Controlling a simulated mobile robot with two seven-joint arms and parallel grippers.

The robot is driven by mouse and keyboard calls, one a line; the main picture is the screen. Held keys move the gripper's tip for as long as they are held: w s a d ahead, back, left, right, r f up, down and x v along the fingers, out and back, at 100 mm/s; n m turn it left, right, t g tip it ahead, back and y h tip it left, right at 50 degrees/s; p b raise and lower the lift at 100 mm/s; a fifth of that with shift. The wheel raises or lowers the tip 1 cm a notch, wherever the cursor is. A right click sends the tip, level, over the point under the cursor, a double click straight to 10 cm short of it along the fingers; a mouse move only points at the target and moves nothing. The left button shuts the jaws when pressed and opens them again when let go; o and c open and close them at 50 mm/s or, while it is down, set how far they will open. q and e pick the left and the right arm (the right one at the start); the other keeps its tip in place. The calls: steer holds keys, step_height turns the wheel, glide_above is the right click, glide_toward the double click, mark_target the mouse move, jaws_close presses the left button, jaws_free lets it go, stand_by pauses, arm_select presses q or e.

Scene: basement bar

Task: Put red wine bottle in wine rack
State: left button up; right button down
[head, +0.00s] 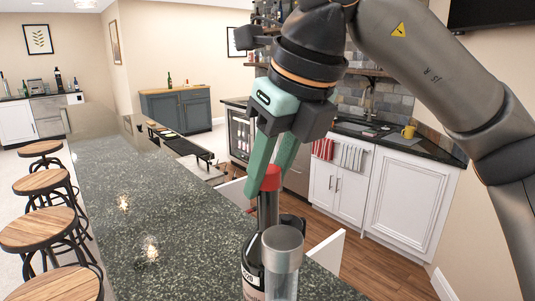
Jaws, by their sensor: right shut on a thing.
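The red wine bottle has a red cap (271,178) and a dark body with a pale label (252,279). It appears upright at the near end of the dark stone counter (165,225). My right gripper (266,182) comes down from above, its green fingers shut on the bottle at the red cap. A clear cylinder with a grey top (282,262) stands in front of the bottle and hides part of it. I cannot make out a wine rack for certain; a glass-fronted cooler (240,136) with bottles stands beyond the counter. My left gripper is out of view.
A black tray-like thing (185,146) lies farther along the counter. Wooden stools (40,228) line its left side. White cabinets (337,187) and a sink counter with a yellow mug (409,131) stand on the right. Wood floor lies between.

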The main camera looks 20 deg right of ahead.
steer(key=c, duration=0.6)
jaws_free()
steer(key=shift+f, duration=0.1)
